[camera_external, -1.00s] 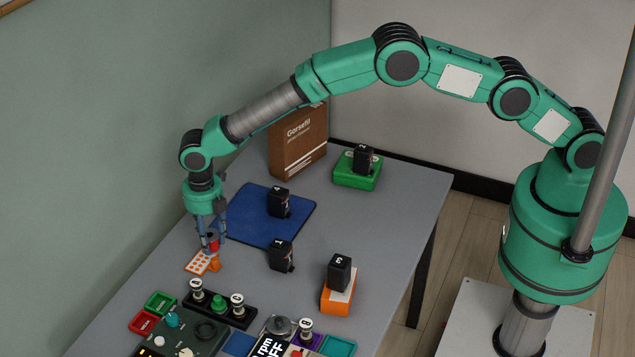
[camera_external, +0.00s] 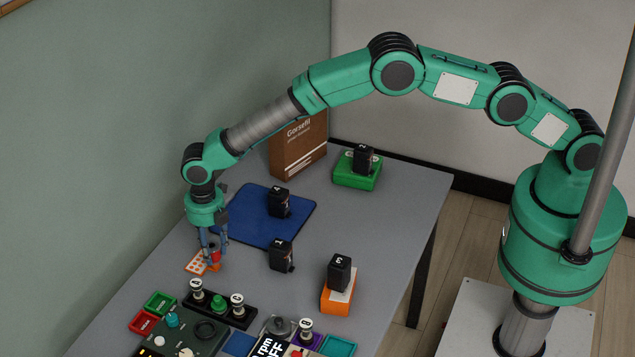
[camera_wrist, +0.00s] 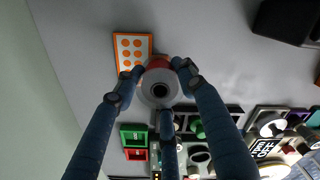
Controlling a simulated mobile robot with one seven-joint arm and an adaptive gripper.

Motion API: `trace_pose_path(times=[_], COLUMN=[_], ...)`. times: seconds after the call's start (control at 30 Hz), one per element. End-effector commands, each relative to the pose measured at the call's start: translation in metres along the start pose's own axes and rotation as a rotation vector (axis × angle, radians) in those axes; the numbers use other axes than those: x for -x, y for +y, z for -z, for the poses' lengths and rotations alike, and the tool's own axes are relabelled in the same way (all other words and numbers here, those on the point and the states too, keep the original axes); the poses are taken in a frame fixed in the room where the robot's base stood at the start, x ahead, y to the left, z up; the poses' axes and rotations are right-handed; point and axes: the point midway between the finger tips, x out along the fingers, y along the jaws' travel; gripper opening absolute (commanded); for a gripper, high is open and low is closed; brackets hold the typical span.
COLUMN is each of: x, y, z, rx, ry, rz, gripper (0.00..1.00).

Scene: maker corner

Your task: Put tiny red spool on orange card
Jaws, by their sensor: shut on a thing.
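The tiny red spool (camera_external: 215,256) is held between the fingers of my gripper (camera_external: 213,257), near the left side of the table. In the wrist view the spool (camera_wrist: 157,64) shows a pale round end with a dark centre hole, with red behind it. The fingers (camera_wrist: 158,82) close around it. The orange card (camera_external: 196,261), white with orange dots and an orange border, lies flat on the table beside the spool. In the wrist view the card (camera_wrist: 120,52) is above and left of the spool. I cannot tell the exact gap between spool and table.
A blue mat (camera_external: 245,225) lies behind, with a black block (camera_external: 278,203) on it. Another black block (camera_external: 281,256) stands to the right. A black rack (camera_external: 219,309) with spools and red and green trays (camera_external: 160,303) are in front. An orange box (camera_external: 338,299) is farther right.

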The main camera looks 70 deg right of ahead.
Motion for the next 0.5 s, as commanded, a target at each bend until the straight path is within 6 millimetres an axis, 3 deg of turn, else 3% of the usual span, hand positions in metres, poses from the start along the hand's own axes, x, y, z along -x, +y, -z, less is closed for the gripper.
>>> trace_pose_path(times=[0.03, 0.07, 0.13, 0.5], x=[-0.0019, -0.0014, -0.0012, 0.0003], y=[-0.0001, -0.0001, -0.0001, 0.0], z=[0.0, 0.0, 0.0, 0.0], rx=[0.0, 0.0, 0.0, 0.0], ry=[0.0, 0.0, 0.0, 0.0], rz=[0.0, 0.0, 0.0, 0.0], gripper=[0.12, 0.45, 0.59, 0.59])
